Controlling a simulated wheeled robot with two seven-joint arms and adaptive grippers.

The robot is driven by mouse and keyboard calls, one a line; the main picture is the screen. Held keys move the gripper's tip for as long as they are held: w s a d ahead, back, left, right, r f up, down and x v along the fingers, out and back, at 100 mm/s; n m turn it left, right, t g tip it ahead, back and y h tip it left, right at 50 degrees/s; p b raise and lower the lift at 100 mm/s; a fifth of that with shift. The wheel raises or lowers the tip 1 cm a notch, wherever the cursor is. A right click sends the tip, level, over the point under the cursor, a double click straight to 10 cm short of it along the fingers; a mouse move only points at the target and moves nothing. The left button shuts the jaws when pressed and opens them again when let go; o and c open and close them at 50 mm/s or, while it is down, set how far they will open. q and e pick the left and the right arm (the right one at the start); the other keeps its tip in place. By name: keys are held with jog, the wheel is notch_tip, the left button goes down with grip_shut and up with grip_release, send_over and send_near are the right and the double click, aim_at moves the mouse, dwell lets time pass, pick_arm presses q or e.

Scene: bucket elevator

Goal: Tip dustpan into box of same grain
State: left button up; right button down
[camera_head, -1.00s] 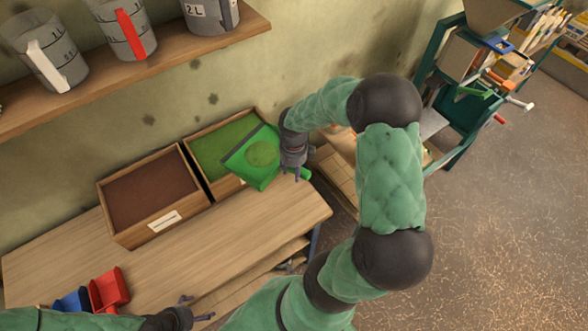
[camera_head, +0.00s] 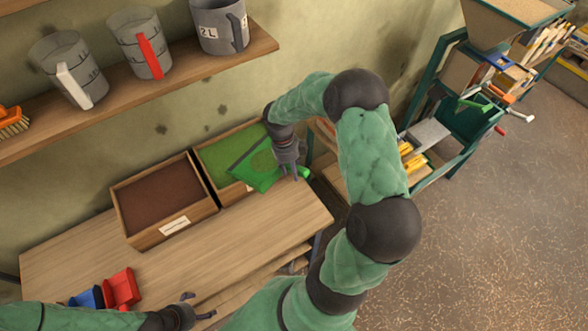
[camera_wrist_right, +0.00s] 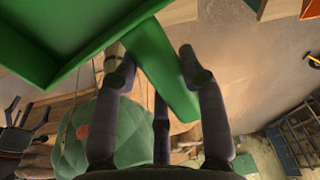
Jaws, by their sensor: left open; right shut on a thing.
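The green dustpan (camera_head: 262,177) is over the front right part of the wooden box with green grain (camera_head: 231,195), and it looks tilted. Some green grain shows behind its edge; I cannot tell whether that is in the pan or in the box. My right gripper (camera_head: 293,170) is shut on the dustpan's handle, which also shows between the fingers in the right wrist view (camera_wrist_right: 165,78). The wrist view shows the pan's body at upper left. A second wooden box with brown grain (camera_head: 174,229) stands to the left. My left gripper (camera_head: 197,307) is open and empty at the table's front.
A red scoop (camera_head: 121,288) and a blue scoop (camera_head: 87,298) lie on the table (camera_head: 90,250) at front left. A wall shelf (camera_head: 120,108) with several measuring jugs hangs above the boxes. A green machine (camera_head: 460,120) stands at right. The tabletop before the boxes is clear.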

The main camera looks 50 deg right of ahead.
jog(key=shift+w+r+g+p, duration=0.25)
jog(key=shift+w+r+p, duration=0.05)
jog(key=shift+r+p, duration=0.25)
jog(key=shift+w+r+g+p, duration=0.25)
jog(key=shift+r+p, duration=0.25)
jog(key=shift+w+a+r+g, duration=0.1)
jog(key=shift+w+r+g, duration=0.3)
jog(key=shift+w+r, duration=0.3)
jog(key=shift+w+a+r+g+h+p, duration=0.15)
jog(key=shift+w+r+g+p, duration=0.4)
jog(key=shift+w+r, duration=0.4)
jog(key=shift+w+r+g+h+p, duration=0.15)
jog(key=shift+w+r+g+p, duration=0.15)
jog(key=shift+w+r+g, duration=0.65)
jog(key=shift+s+r, duration=0.2)
